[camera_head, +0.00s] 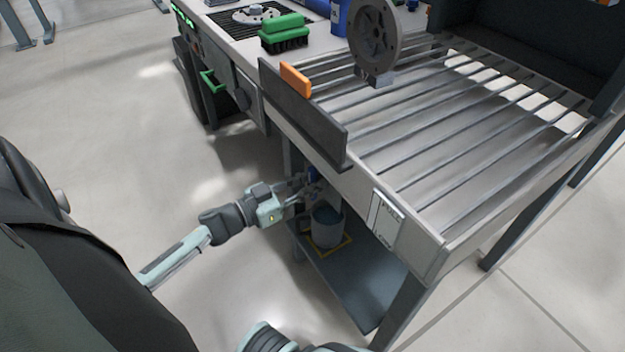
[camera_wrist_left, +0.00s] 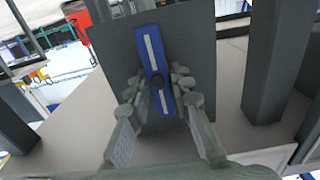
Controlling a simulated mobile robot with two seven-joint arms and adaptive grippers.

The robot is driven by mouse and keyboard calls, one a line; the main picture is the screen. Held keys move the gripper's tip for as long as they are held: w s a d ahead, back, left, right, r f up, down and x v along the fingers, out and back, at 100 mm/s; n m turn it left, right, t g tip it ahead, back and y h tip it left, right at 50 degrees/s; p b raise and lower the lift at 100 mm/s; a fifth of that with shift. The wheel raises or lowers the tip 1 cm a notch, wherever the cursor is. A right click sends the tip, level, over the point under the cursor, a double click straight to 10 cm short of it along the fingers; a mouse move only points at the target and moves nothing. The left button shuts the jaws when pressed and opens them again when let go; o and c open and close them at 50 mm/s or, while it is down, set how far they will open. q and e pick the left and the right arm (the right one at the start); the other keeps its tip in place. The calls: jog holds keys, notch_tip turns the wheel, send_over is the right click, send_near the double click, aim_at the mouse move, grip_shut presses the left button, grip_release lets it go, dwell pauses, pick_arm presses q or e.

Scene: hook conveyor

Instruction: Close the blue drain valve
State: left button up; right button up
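The blue drain valve handle (camera_wrist_left: 152,50) is a flat blue bar with a white stripe and a dark centre knob. It stands nearly upright on a dark grey panel, its top leaning a little left. My left gripper (camera_wrist_left: 158,88) is open, one finger on each side of the handle's lower half; I cannot tell whether either finger touches it. In the head view the left gripper (camera_head: 303,190) reaches under the rack's front edge, and only a bit of the blue valve (camera_head: 313,174) shows beyond it. My right gripper is out of view.
A grey bucket (camera_head: 327,228) stands on a low shelf (camera_head: 355,285) inside a yellow outline, close to my left gripper. The slatted rack (camera_head: 440,130) with its dark front plate (camera_head: 300,118) is above. A table leg (camera_wrist_left: 272,60) stands right of the valve panel.

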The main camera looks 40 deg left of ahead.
pick_arm(q)
grip_shut()
